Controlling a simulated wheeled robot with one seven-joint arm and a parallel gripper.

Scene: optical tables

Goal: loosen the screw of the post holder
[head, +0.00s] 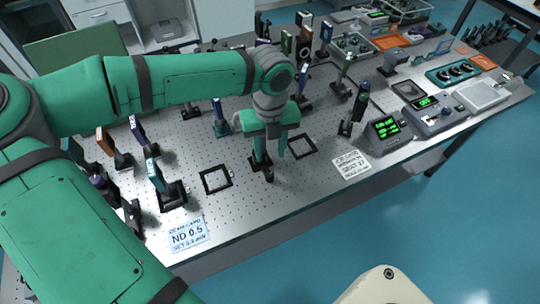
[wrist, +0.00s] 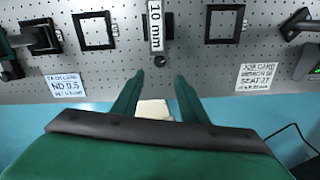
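My gripper (head: 271,155) is open above the front part of the optical table, its fingers pointing down. In the wrist view its two green fingers (wrist: 159,76) are spread apart, with nothing gripped between the tips. A dark post holder (head: 262,168) stands on the table right by the fingers, partly hidden by them in the head view. In the wrist view a part labelled "10 mm" (wrist: 156,22) lies just beyond the fingertips, with a small dark round knob (wrist: 159,60) at its near end. I cannot tell whether this knob is the screw.
Black square frames lie left (head: 215,179) and right (head: 302,146) of the gripper. Printed cards lie at the front, an ND 0.5 card (head: 188,235) and another (head: 352,164). Mounted optics stand at the left and back. A green-display meter (head: 387,131) stands right.

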